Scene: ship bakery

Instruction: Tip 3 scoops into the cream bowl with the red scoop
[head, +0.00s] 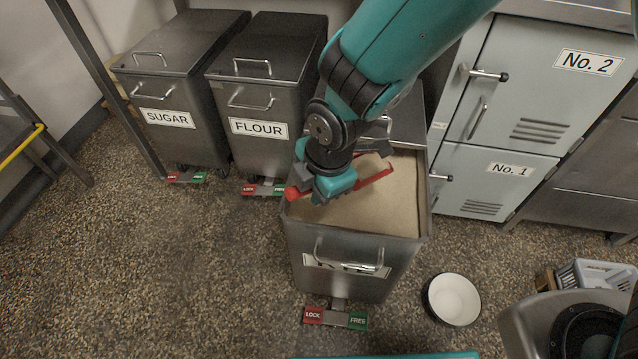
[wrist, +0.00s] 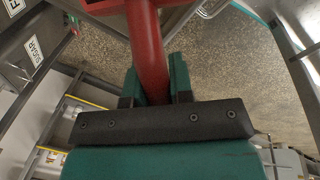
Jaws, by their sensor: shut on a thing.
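My gripper (head: 328,184) is shut on the handle of the red scoop (head: 376,182), over the open bin of pale flour-like stuff. The red handle (wrist: 148,45) runs between the teal fingers (wrist: 155,85) in the wrist view. The scoop is partly hidden by my gripper, and I cannot tell what it holds or whether it touches the stuff. The cream bowl (head: 453,299), pale inside with a dark rim, stands on the floor to the right of the bin, apart from the scoop. Its inside looks empty.
The open bin (head: 345,268) has a half-hidden label and a lock/free pedal (head: 335,318). Closed SUGAR (head: 170,90) and FLOUR (head: 262,95) bins stand behind left. Cabinets (head: 505,110) stand behind right. A crate (head: 600,275) and a metal machine (head: 560,325) are at right. Floor at left is clear.

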